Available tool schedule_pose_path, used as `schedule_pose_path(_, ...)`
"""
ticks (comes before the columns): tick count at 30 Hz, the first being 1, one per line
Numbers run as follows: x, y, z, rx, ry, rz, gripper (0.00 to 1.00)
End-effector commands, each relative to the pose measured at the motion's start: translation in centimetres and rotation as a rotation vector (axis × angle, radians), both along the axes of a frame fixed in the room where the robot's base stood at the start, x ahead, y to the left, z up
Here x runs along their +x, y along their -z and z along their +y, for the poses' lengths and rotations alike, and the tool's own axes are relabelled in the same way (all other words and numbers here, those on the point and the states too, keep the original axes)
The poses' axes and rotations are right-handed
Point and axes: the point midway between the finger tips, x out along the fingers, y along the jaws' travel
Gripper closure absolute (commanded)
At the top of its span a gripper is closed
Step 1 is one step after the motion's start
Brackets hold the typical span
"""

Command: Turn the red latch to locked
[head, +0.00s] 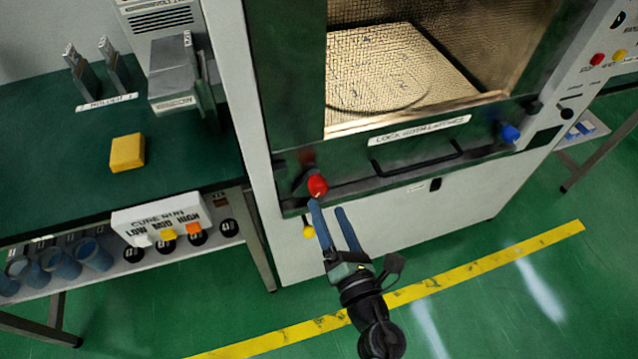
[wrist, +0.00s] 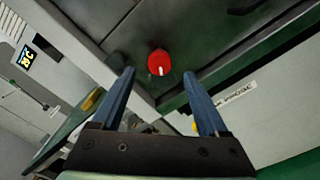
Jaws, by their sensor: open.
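The red latch (head: 317,186) is a round knob on the lower left of the microwave's green front. In the wrist view the red latch (wrist: 159,63) has a small white mark at its lower edge and lies beyond and between the fingertips. My gripper (head: 328,205) has two blue fingers, open and empty, just below the latch in the head view. In the wrist view my gripper (wrist: 158,73) has its fingers spread to either side of the latch. I cannot tell whether a fingertip touches it.
A blue knob (head: 510,132) is at the right of the door, with a dark handle (head: 416,160) between. A green bench (head: 60,185) with a yellow block (head: 127,153) stands left. The floor in front is clear.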

Motion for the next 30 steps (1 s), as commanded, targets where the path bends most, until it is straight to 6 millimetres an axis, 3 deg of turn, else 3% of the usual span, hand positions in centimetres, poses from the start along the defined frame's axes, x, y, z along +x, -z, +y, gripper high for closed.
schedule_pose_path(3,2.5,-0.1,0.8,0.001,-0.001,-0.002,0.23)
schedule_pose_path(9,5.3,0.0,1.7,0.001,-0.001,-0.002,0.23)
schedule_pose_path(15,6.4,0.0,2.1,0.0,-0.001,-0.001,0.23)
schedule_pose_path(23,6.5,0.0,2.1,0.001,0.0,0.0,0.23)
schedule_pose_path(30,6.5,0.0,2.1,0.001,0.001,0.0,0.63)
